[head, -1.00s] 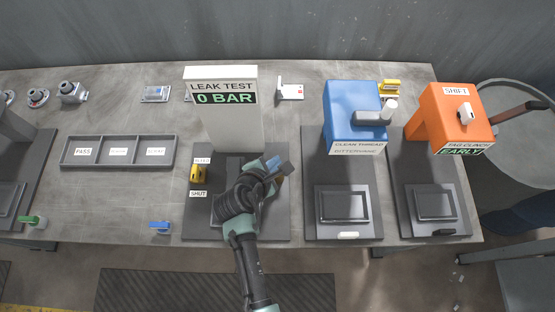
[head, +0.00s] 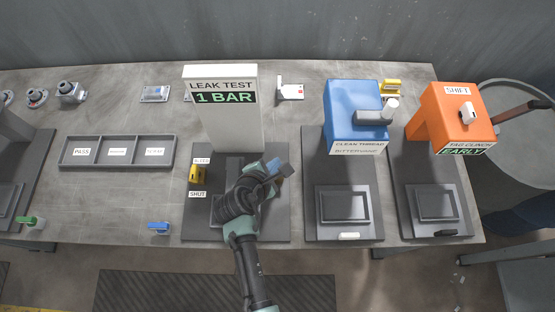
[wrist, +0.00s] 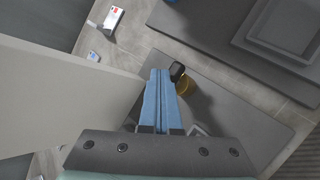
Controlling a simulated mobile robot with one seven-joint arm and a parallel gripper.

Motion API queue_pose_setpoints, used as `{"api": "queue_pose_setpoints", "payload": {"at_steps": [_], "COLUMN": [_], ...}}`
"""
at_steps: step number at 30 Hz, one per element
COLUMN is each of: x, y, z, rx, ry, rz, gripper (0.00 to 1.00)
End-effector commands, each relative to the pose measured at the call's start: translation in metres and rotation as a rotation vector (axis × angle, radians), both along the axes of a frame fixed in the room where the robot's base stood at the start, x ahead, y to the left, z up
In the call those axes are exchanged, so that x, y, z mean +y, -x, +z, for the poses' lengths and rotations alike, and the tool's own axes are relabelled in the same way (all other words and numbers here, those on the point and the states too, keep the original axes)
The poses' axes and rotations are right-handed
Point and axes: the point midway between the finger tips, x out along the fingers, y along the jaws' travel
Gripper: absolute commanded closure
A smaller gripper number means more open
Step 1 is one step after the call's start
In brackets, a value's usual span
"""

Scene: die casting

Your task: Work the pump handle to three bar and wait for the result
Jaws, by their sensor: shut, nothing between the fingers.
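The white leak test stand (head: 228,125) reads 1 BAR on its green display (head: 226,97). My gripper (head: 275,167) is over the right part of the stand's dark base plate (head: 283,222). In the wrist view its blue fingers (wrist: 158,85) are shut with nothing between them. A black knob (wrist: 177,71), seemingly the pump handle, stands above a brass-coloured part (wrist: 185,87) right beside the fingertips; I cannot tell whether they touch. In the head view my arm hides the handle. A yellow valve lever (head: 198,174) sits at the left between two labels, the lower reading SHUT.
A grey three-part tray (head: 118,165) lies to the left, one section marked PASS. The blue thread-cleaning station (head: 352,105) and the orange tag station (head: 450,120) stand to the right. Several metal parts (head: 72,93) lie at the back left.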

Motion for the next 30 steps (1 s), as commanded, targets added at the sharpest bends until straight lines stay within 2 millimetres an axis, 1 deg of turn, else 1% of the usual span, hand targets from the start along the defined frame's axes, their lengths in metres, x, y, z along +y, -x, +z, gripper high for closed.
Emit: {"api": "queue_pose_setpoints", "payload": {"at_steps": [8,30], "x": [0.0,0.0], "y": [0.0,0.0], "z": [0.001,0.039], "rx": [0.001,0.001], "ry": [-0.001,0.0], "rz": [0.0,-0.001], "gripper": [1.0,1.0]}}
